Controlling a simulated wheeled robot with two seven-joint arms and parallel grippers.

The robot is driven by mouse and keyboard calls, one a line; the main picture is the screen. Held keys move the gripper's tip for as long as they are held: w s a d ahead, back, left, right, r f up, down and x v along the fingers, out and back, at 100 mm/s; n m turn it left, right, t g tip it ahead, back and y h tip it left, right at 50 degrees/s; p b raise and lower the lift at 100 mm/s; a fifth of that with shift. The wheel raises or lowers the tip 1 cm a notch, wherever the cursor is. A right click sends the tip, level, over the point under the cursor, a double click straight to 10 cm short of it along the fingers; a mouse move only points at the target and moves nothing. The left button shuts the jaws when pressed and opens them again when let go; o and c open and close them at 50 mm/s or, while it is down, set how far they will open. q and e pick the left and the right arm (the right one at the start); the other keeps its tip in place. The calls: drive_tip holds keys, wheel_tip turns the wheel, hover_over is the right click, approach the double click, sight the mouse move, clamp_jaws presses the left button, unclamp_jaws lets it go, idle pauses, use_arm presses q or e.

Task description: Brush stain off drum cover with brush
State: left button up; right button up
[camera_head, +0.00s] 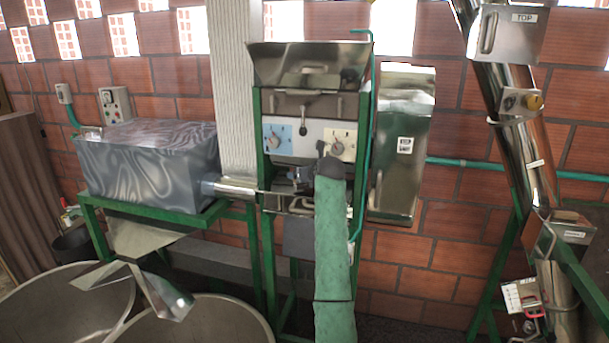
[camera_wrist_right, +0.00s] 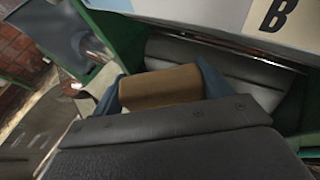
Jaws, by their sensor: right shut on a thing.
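The brush shows in the right wrist view as a brown block (camera_wrist_right: 160,87). My right gripper (camera_wrist_right: 161,80) is shut on it, with a blue finger on each side. A curved grey metal surface, which looks like the drum cover (camera_wrist_right: 225,65), lies just beyond the brush under the panel marked B. I cannot tell whether the brush touches it, and no stain is clear. In the head view my right gripper (camera_head: 302,178) is at the machine's front below the control panel, largely hidden by my green-sleeved forearm; the brush cannot be made out there. My left gripper is not in view.
The machine's green frame (camera_head: 258,130) and knob panel (camera_head: 307,138) stand close around my right gripper. A metal box (camera_head: 147,165) is at left, round vats (camera_head: 60,300) are below it, and a slanted steel tube (camera_head: 520,130) is at right. A brick wall is behind.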

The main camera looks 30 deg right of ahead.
drive_tip(key=shift+f, duration=0.6)
idle(0.4)
drive_tip(key=shift+s, duration=0.1)
drive_tip(key=shift+s+d, duration=0.9)
drive_tip(key=shift+s, duration=0.1)
drive_tip(key=shift+s+d+f, duration=0.1)
drive_tip(key=shift+s+d, duration=0.75)
drive_tip(key=shift+s, duration=0.25)
drive_tip(key=shift+s+d, duration=0.1)
drive_tip(key=shift+s+d, duration=1.7)
drive_tip(key=shift+s, duration=0.2)
drive_tip(key=shift+s+a, duration=0.3)
drive_tip(key=shift+s, duration=0.05)
drive_tip(key=shift+s+a, duration=0.2)
drive_tip(key=shift+a, duration=0.05)
drive_tip(key=shift+w+a, duration=0.1)
